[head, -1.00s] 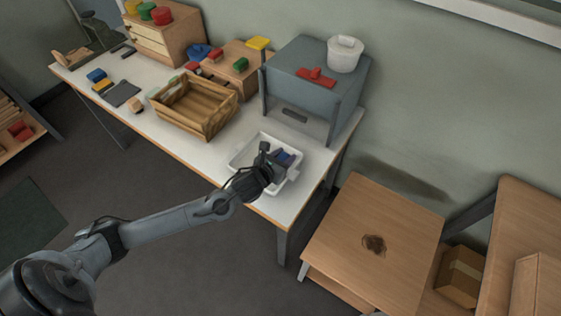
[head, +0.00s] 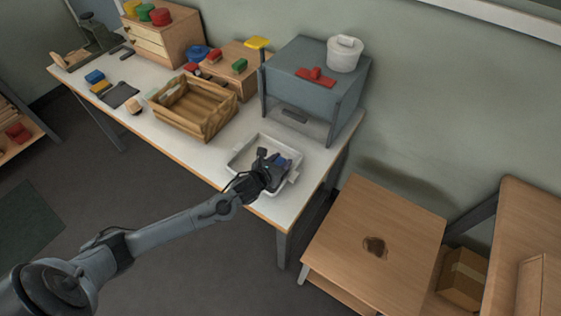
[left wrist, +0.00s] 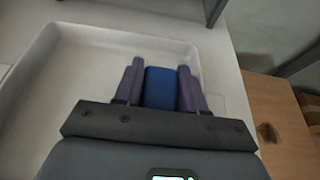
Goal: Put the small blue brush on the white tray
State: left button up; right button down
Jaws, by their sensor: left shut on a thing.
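The white tray (head: 247,149) stands near the right end of the white table. My left gripper (head: 278,160) is at the tray, over its inside in the head view. In the left wrist view the gripper (left wrist: 160,85) is shut on the small blue brush (left wrist: 160,88), a blue block between its two fingers. The tray's rim and floor (left wrist: 75,75) show around and beyond it there. In the head view only a bit of blue shows at the fingertips. I cannot tell whether the brush touches the tray floor. My right gripper is not in view.
A wooden crate (head: 206,120) stands left of the tray. A grey cabinet (head: 312,80) with a red brush and a white pot on top stands behind it. A wooden side table (head: 350,215) is to the right. Several coloured brushes and blocks lie farther left.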

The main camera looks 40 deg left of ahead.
pick_arm(q)
jog(key=shift+f, duration=0.1)
jog(key=o, duration=0.8)
jog(key=shift+s+r, duration=0.2)
jog(key=shift+r, duration=0.05)
jog(key=p+v, duration=0.2)
jog(key=v, duration=0.9)
jog(key=shift+s+r, duration=0.1)
jog(key=shift+s, duration=0.15)
